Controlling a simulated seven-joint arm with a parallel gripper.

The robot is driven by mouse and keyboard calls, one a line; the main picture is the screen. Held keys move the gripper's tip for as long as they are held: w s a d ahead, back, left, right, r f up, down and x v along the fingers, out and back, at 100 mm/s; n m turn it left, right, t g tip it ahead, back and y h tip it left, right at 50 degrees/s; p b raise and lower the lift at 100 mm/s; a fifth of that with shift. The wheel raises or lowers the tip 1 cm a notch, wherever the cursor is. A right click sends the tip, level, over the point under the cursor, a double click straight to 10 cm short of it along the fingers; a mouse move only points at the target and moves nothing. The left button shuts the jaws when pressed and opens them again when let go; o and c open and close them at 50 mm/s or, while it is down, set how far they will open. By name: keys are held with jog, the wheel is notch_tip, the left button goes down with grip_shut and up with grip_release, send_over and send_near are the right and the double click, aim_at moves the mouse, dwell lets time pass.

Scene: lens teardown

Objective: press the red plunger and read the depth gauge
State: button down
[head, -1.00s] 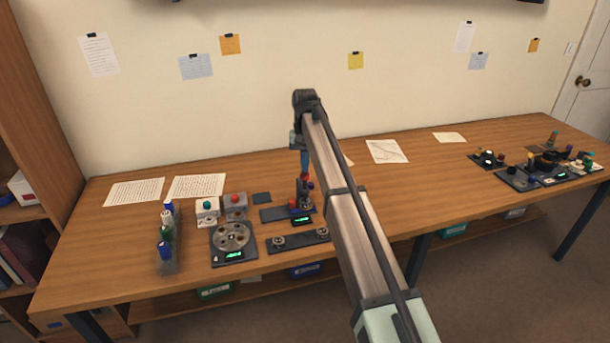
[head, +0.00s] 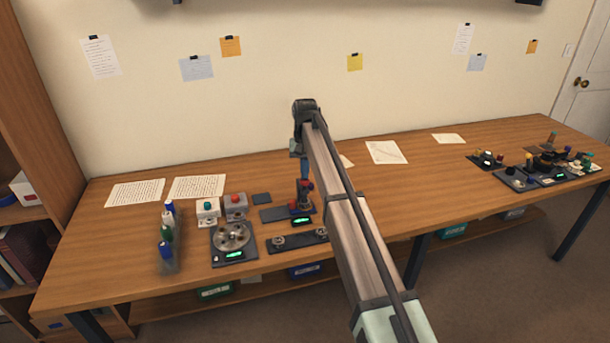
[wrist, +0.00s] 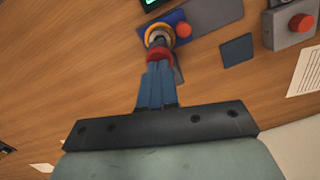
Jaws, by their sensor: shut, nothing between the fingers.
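The red plunger (head: 304,185) stands on a small dark gauge unit at the middle of the bench. In the wrist view the plunger's red top (wrist: 159,56) is at the fingertips, with a gold ring beyond it. My gripper (head: 304,180) points down over the plunger, its blue fingers shut together and empty. The fingertips appear to touch the red top, but I cannot tell how hard they press. The depth gauge display (head: 302,221) glows green in front of the plunger; its digits are too small to read. It shows partly at the wrist view's top edge (wrist: 150,3).
A round plate fixture (head: 233,237) with a green display, a rack of coloured bottles (head: 168,245) and boxes with green and red buttons (head: 207,207) stand to the left. A dark bar with two fittings (head: 297,240) lies in front.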

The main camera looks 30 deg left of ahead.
jog(key=f, duration=0.2)
jog(key=shift+s+d+f, duration=0.3)
jog(key=shift+s+f, duration=0.05)
jog(key=shift+f, duration=0.05)
jog(key=shift+s, duration=0.1)
jog(key=shift+w+a+r, duration=0.15)
jog(key=shift+w+a, duration=0.15)
jog(key=shift+w, duration=0.3)
jog(key=shift+w+a+r, duration=0.2)
jog(key=shift+w+a, duration=0.1)
jog(key=shift+w, duration=0.25)
jog(key=shift+w+a+r, duration=0.15)
jog(key=shift+w+a, duration=0.15)
jog(key=shift+w, duration=0.3)
notch_tip(320, 180, up, 15)
jog(key=shift+w+a+r, duration=0.15)
jog(key=shift+r, duration=0.05)
